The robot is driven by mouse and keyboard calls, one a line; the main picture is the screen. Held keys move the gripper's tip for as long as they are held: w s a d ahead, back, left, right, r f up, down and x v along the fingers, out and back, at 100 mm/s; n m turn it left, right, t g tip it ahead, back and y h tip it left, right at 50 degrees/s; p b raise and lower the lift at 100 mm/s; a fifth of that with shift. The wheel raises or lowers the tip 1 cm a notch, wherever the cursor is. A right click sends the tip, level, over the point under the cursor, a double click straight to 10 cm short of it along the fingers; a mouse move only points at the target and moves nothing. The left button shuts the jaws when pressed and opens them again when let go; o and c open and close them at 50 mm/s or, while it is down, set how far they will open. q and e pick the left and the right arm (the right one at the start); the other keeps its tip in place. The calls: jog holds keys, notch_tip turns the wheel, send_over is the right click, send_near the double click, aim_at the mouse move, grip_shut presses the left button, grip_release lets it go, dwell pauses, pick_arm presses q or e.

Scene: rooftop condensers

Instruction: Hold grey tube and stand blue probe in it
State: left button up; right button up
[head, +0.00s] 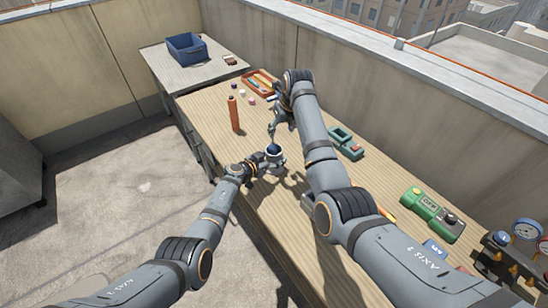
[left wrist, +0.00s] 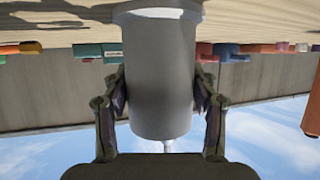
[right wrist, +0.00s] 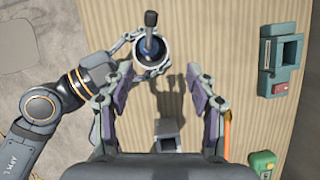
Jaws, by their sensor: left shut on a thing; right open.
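My left gripper (head: 262,162) is shut on the grey tube (head: 275,159), holding its sides. The tube fills the middle of the left wrist view (left wrist: 160,75), its far end near the table. The blue probe (head: 273,149) is in the tube's mouth; its blue part and dark-ended stem stand out, also in the right wrist view (right wrist: 151,45). How deep it sits is hidden. My right gripper (right wrist: 160,97) is open and empty, its fingers apart from the probe; it shows above the tube in the head view (head: 274,124).
A small grey hollow block (right wrist: 168,143) stands on the wooden bench (head: 205,107). A green open-topped holder (head: 345,143), an orange bottle (head: 234,115) and a red tray (head: 260,82) stand around. A green box (head: 432,215) and gauges (head: 526,229) are at the right.

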jog(key=v, duration=1.1)
dwell(0.4)
pick_arm(q)
jog(key=o, duration=1.3)
jog(key=shift+o, duration=0.2)
jog(key=shift+o, duration=1.4)
